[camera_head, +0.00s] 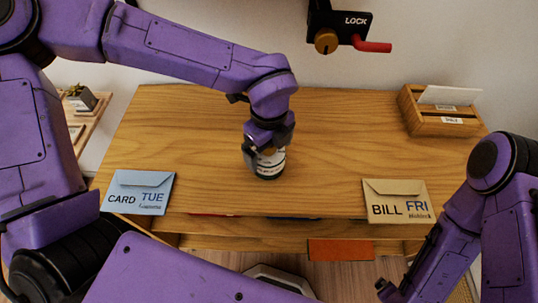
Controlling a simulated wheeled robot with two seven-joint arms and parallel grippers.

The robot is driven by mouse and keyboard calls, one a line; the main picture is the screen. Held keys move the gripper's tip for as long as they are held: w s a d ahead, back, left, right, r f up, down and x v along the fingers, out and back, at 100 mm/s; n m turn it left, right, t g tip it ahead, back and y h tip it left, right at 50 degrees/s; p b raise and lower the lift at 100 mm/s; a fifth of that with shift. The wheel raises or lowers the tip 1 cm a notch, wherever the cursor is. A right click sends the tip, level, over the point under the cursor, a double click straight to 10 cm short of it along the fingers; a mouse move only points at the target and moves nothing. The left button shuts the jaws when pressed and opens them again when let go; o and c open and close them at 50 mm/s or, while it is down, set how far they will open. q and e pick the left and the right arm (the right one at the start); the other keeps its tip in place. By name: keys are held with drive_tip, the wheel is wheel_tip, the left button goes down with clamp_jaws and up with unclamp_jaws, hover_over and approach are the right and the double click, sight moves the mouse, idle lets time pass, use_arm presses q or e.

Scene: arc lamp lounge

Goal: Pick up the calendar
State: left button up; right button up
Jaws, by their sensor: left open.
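A small dark cylinder with a white printed band (270,163) stands upright on the wooden desk (335,130), near its middle. No text on it is readable, so I cannot tell whether it is the calendar; nothing else in view is clearly one. My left gripper (267,150) is open and points down right over the cylinder, hiding its top. I cannot tell whether the fingers touch it. My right gripper (388,291) is low at the bottom right, off the desk's front, and its jaws do not show clearly.
A blue "CARD TUE" envelope (138,191) lies at the desk's front left, a tan "BILL FRI" envelope (397,200) at the front right. A wooden letter box (436,118) stands back right. A lock with a red handle (345,36) is on the wall.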

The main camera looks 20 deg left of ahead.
use_arm(q)
wheel_tip(320, 180, down, 2)
drive_tip(key=c, duration=1.2)
